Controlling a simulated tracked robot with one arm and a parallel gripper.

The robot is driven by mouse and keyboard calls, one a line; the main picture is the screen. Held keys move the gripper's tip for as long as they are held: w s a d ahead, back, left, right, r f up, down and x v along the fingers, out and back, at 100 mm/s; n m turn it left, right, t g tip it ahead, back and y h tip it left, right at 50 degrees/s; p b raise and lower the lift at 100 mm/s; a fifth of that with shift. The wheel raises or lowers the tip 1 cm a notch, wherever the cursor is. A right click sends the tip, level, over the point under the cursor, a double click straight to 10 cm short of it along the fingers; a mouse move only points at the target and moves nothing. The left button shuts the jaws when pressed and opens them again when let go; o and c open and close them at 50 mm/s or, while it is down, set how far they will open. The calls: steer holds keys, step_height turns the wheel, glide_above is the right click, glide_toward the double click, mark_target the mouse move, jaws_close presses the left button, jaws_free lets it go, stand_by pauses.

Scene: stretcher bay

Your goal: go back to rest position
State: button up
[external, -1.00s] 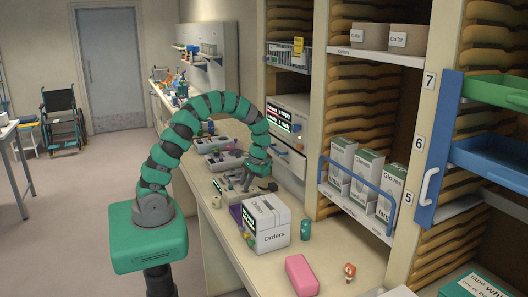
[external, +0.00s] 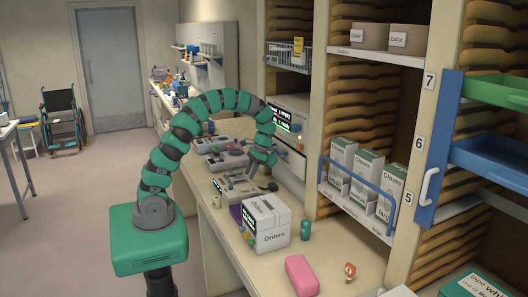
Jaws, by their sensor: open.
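My arm, green and black and segmented, rises from its green base and arches over to the counter (external: 236,244). My gripper (external: 268,178) hangs at the arm's far end, above the counter and behind the white Orders box (external: 267,238). It is small in this view and partly merges with the devices around it. Its jaws are open, and I see nothing held between them.
Grey devices (external: 238,185) stand on the counter below the arm. A pink block (external: 301,275), a green canister (external: 305,230) and a small figure (external: 349,271) are near the front. Shelves with glove boxes (external: 365,181) stand to the right. The floor at left is open.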

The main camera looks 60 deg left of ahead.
steer(key=s+d+r+m+h+b, duration=0.1)
steer(key=s+d+r+m+b, duration=0.2)
steer(key=d, duration=0.4)
steer(key=w+d+r+t+b, duration=0.2)
steer(key=w+r+t, duration=0.25)
steer(key=r, duration=0.45)
steer(key=w+d+r+t+b, duration=0.1)
steer(key=w+r+t, duration=0.4)
steer(key=r, duration=0.5)
steer(key=s+d+r+n+t+b, duration=0.1)
steer(key=s+r+t, duration=0.2)
steer(key=r, duration=0.5)
steer(key=s+r+n+t+b, duration=0.1)
steer(key=s+r+t, duration=0.2)
steer(key=r, duration=0.5)
steer(key=s+d+r+n+t+y+b, duration=0.1)
steer(key=s+r+t+b, duration=0.1)
steer(key=r+t, duration=0.3)
step_height(320, 180, up, 4)
steer(key=shift+s+d, duration=0.35)
steer(key=shift+s, duration=0.35)
